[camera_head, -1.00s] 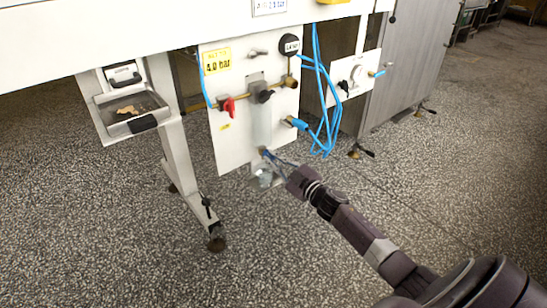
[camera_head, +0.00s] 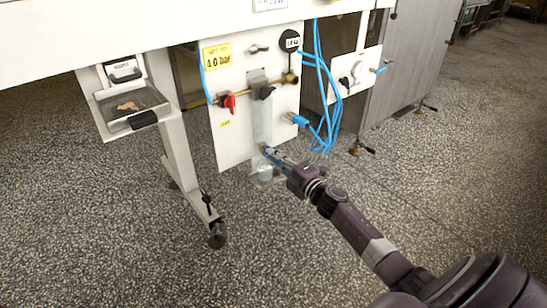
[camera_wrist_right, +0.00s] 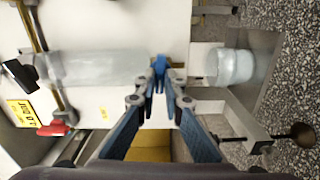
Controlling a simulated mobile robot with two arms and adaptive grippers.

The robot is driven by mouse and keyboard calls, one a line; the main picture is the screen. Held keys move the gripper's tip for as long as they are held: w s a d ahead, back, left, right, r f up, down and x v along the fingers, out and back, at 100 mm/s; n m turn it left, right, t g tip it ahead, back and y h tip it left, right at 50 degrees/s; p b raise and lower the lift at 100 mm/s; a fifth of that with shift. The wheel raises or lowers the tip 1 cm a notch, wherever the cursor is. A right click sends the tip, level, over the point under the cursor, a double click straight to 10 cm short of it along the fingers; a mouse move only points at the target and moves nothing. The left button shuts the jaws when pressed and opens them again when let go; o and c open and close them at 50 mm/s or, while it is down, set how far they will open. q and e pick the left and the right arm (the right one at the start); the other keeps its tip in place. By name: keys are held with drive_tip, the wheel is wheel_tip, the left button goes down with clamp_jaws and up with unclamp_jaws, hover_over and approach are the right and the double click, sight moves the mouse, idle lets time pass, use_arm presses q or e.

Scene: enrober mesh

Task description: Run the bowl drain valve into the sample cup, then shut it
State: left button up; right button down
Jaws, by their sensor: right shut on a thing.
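The clear filter bowl (camera_head: 262,124) hangs upright on the white panel (camera_head: 230,145), and also shows lying sideways in the right wrist view (camera_wrist_right: 100,68). The blue drain valve (camera_wrist_right: 160,63) is at the bowl's lower end. My right gripper (camera_wrist_right: 160,82) is shut on this valve, its fingertips drawn together around it; in the head view the gripper (camera_head: 270,152) hides most of the valve. The translucent sample cup (camera_wrist_right: 232,66) stands just below the valve, apart from the fingers; in the head view the cup (camera_head: 264,175) is partly hidden. Its contents are unclear. My left gripper is out of view.
A red-handled valve (camera_head: 228,101) and a black knob (camera_head: 264,92) sit above on the brass pipe. Blue hoses (camera_head: 318,75) hang to the right. A machine leg (camera_head: 183,150) stands at left. The speckled floor is clear in front.

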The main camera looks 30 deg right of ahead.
drive_tip(key=shift+f+n, duration=0.1)
drive_tip(key=shift+n, duration=0.5)
drive_tip(key=c, duration=2)
unclamp_jaws()
drive_tip(key=shift+c, duration=0.2)
drive_tip(key=s, duration=1.2)
drive_tip(key=shift+d, duration=0.45)
